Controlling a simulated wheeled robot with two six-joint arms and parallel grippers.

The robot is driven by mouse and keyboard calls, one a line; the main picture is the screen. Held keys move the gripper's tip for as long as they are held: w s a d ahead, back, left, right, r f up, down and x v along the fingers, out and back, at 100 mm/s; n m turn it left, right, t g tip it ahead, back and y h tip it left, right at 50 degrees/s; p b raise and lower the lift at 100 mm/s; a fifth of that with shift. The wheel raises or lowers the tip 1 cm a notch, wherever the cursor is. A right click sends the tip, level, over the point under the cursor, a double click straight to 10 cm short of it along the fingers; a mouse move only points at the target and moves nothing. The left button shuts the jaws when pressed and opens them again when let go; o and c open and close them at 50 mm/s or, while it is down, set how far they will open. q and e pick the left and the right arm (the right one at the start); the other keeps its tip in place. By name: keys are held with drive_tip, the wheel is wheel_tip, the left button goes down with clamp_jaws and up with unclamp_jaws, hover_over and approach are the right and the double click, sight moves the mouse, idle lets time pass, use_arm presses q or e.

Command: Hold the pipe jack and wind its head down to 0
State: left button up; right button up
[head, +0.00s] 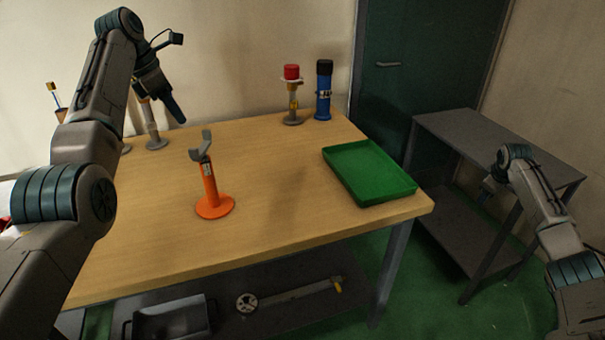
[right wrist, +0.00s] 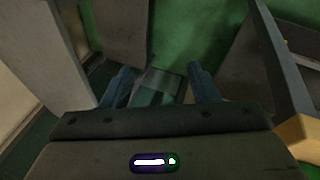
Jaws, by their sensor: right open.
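The pipe jack (head: 209,182) stands upright on the wooden table, left of its middle. It has an orange round base and post and a grey V-shaped head (head: 202,146). My left gripper (head: 175,108) hangs above the back left of the table, behind and left of the jack and apart from it. Its jaws are seen edge-on, so their opening is unclear. My right gripper (right wrist: 158,75) is open and empty, with its two fingers spread in the right wrist view. In the head view it is off the table's right side, far from the jack.
A green tray (head: 368,173) lies at the table's right. A red-topped stand (head: 292,95) and a blue bottle (head: 323,92) stand at the back. A grey stand (head: 152,126) is at the back left. A grey side table (head: 490,142) stands right. The table's front middle is clear.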

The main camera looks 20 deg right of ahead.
sight(211, 170)
drive_tip(key=w+d+r+n+t+h, duration=0.1)
drive_tip(key=d+r, duration=0.3)
drive_tip(key=r, duration=0.9)
drive_tip(key=w+a+r+n+t+h, duration=0.2)
drive_tip(key=w+r+n+t+h, duration=0.15)
drive_tip(key=w, duration=0.45)
drive_tip(key=w+a+r+n+t, duration=0.2)
drive_tip(key=w+a+n+t, duration=0.4)
drive_tip(key=a, duration=0.5)
drive_tip(key=w+a+r+n+t, duration=0.1)
drive_tip(key=w+a+n+t, duration=0.3)
drive_tip(key=w+a, duration=0.5)
drive_tip(key=a+n+t+y, duration=0.4)
drive_tip(key=a+n+y, duration=0.85)
drive_tip(key=a, duration=1.35)
drive_tip(key=s+a+f+n+g+y, duration=0.25)
drive_tip(key=a+n, duration=0.25)
drive_tip(key=a, duration=0.4)
drive_tip(key=s+a+f+n+g+y, duration=0.2)
drive_tip(key=a+n+g+y, duration=0.3)
drive_tip(key=a, duration=0.5)
drive_tip(key=s+a+f+n+g+y, duration=0.25)
drive_tip(key=a+n, duration=0.35)
drive_tip(key=a, duration=0.3)
drive_tip(key=shift+h, duration=0.5)
drive_tip(key=x, duration=1)
drive_tip(key=shift+w+a+f, duration=0.15)
drive_tip(key=shift+a+f, duration=0.1)
drive_tip(key=shift+f, duration=0.05)
